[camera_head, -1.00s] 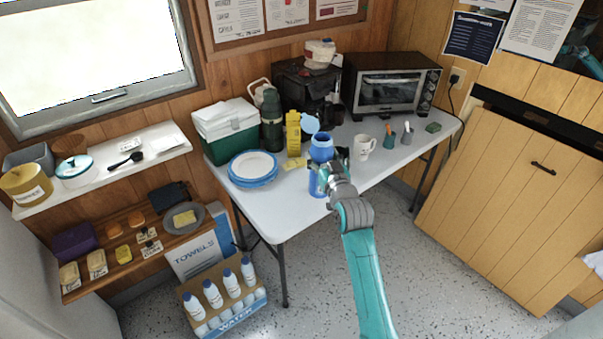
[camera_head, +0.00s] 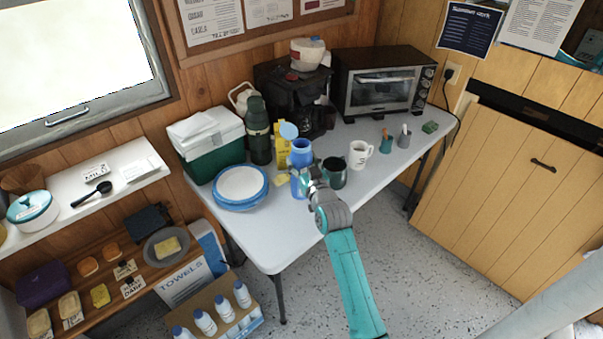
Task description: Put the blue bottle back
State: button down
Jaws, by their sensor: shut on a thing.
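The blue bottle (camera_head: 302,158) is upright at the front middle of the white table (camera_head: 262,232), its round light-blue lid (camera_head: 289,130) flipped open to the left. My gripper (camera_head: 302,184) is shut on the lower part of the bottle, coming in from the front right. The fingers and wrist hide part of the bottle's lower body. I cannot tell whether its base touches the table. A yellow carton (camera_head: 281,150) is close behind it on the left. A dark green mug (camera_head: 335,173) is just right of my gripper.
A stack of blue-rimmed plates (camera_head: 240,205), a green cooler (camera_head: 212,161) and a green flask (camera_head: 258,132) are left of the bottle. A white mug (camera_head: 360,154) and toaster oven (camera_head: 384,82) are right. The table's front left is clear. A carton of white bottles (camera_head: 240,318) is on the floor.

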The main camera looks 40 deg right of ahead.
jog(key=shift+f, duration=2)
jog(key=shift+c, duration=1)
grip_release()
jog(key=shift+f, duration=0.15)
